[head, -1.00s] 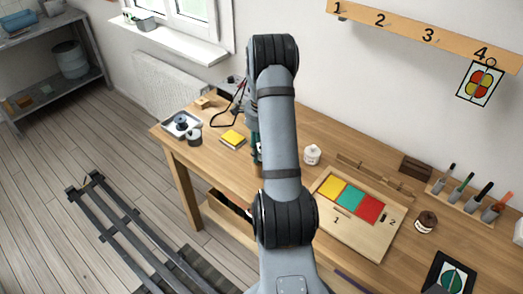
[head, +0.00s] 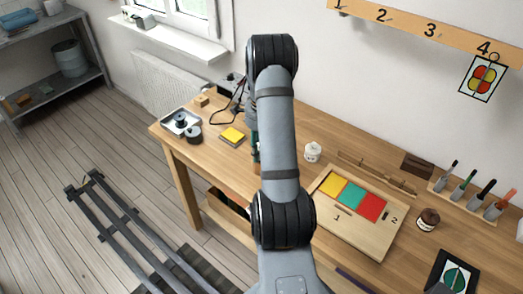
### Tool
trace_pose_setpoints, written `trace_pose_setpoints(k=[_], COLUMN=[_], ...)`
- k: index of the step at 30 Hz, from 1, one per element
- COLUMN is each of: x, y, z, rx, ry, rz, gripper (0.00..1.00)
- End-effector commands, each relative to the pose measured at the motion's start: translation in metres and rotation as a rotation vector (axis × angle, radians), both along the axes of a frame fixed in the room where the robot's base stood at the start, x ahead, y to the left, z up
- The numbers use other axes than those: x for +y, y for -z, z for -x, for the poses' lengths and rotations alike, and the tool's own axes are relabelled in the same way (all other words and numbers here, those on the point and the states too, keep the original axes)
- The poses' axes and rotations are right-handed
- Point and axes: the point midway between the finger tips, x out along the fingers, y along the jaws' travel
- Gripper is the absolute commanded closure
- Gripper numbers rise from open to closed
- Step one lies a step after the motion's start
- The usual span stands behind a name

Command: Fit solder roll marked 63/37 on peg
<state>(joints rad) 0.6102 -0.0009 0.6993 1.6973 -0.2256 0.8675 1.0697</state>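A dark roll (head: 194,134), probably solder, lies on the bench near its left end; no 63/37 marking can be read at this size. Beside it a shallow light tray (head: 168,127) holds a dark round spool-like thing (head: 180,119). I cannot make out a peg for certain. My arm stands upright through the middle of the head view. Its far end goes down behind my own links, so my gripper and its fingers are hidden.
The wooden bench (head: 240,178) also bears a yellow pad (head: 232,136), a small wooden block (head: 202,101), a white jar (head: 312,152), a board with coloured panes (head: 380,240), a brown jar (head: 428,218) and a tool rack (head: 465,200). A dark cable lies behind the pad.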

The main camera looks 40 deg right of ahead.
Motion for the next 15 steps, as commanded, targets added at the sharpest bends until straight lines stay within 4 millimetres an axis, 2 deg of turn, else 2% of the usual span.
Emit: trace_pose_setpoints(k=[7,8,15], x=[-0.0003,-0.0003,0.0000], y=[-0.0009,-0.0009,-0.0005], z=[-0.0005,-0.0005,-0.0003], rx=[-0.002,-0.002,-0.001], ry=[0.000,0.000,0.000], rz=[0.002,0.002,0.000], gripper=[1.00,0.62,0.48])
